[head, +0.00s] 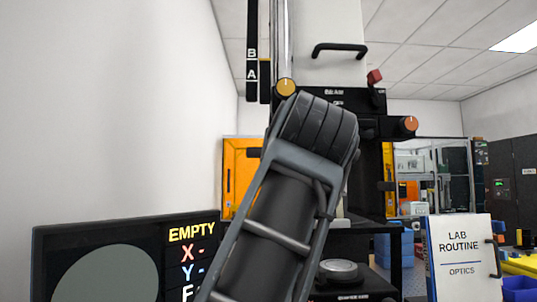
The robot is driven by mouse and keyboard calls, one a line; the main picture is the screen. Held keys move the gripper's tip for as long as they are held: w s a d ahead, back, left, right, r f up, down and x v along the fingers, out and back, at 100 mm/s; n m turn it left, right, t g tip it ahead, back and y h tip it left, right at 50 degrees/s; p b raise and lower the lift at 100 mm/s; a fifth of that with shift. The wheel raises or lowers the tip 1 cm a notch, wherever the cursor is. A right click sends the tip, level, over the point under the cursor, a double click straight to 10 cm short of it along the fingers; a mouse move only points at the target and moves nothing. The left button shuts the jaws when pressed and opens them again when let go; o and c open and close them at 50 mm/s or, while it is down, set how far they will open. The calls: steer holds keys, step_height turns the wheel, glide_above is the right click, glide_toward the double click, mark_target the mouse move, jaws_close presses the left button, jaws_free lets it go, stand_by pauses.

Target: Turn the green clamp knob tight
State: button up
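No green clamp knob shows in the head view; my arm covers part of the instrument. The interferometer (335,99) is a tall, dark-framed instrument with a pale upper housing (335,20). A yellow knob (286,87) sits at its left and an orange knob (409,124) at its right. A small red part (375,76) is near the upper right. My arm rises from the bottom centre in front of the instrument. My gripper is not visible, so whether it is open or shut does not show.
A monitor (40,262) at lower left reads "EMPTY" with X and Y lines. A round metal piece (340,269) rests low on the instrument. A "LAB ROUTINE OPTICS" board (460,222) stands at right. An orange panel (240,165) is behind my arm.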

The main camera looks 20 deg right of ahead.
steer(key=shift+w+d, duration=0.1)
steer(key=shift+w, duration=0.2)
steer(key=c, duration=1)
